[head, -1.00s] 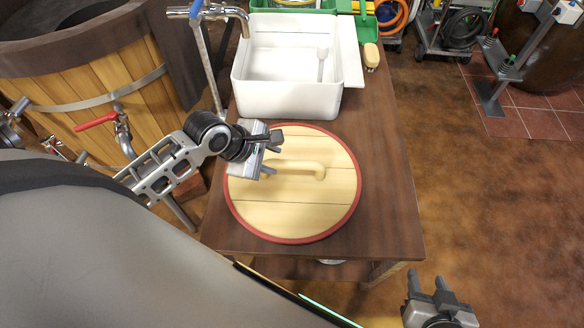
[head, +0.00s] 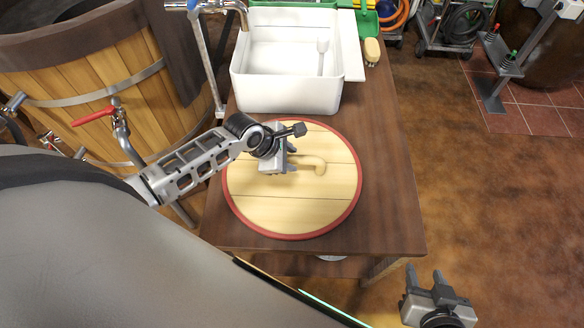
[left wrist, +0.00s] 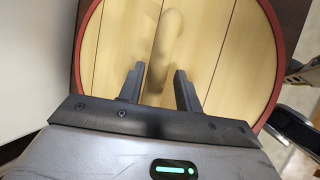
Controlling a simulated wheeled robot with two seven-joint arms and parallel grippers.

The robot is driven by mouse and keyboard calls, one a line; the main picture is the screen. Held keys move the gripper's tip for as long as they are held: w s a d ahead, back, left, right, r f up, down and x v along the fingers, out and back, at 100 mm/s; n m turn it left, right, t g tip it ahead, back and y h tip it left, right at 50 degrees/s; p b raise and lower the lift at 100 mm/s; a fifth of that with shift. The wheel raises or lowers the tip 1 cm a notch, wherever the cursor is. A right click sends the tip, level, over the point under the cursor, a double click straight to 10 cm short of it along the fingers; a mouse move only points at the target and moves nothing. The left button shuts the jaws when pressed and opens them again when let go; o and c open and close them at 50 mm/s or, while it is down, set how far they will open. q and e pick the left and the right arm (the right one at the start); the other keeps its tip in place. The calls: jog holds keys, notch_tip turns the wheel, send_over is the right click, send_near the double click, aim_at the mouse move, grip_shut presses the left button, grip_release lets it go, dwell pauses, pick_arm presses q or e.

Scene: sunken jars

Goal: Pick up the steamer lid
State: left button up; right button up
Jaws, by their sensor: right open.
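The steamer lid (head: 300,205) is a round disc of pale wood planks with a red rim, lying flat on the brown table. Its wooden bar handle (head: 313,165) stands on top. My left gripper (head: 294,149) is over the lid at the left end of the handle. In the left wrist view the lid (left wrist: 225,50) fills most of the picture. There the handle (left wrist: 166,45) runs between the two open fingers (left wrist: 160,82), and no finger visibly presses on it. My right gripper (head: 426,278) is open and empty, off the table's front right corner.
The brown table (head: 385,160) has bare room right of the lid. A white basin (head: 285,100) with a white utensil stands behind the lid, and a brush (head: 372,50) lies beside it. A large wooden tub (head: 90,85) with taps is at the left.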

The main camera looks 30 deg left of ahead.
pick_arm(q)
jog(key=x, duration=0.2)
jog(key=b+x, duration=0.1)
jog(key=x, duration=0.1)
jog(key=shift+a+f, duration=0.1)
jog(key=shift+a, duration=0.15)
jog(key=shift+w+f, duration=0.15)
grip_shut()
jog(key=shift+r, duration=0.25)
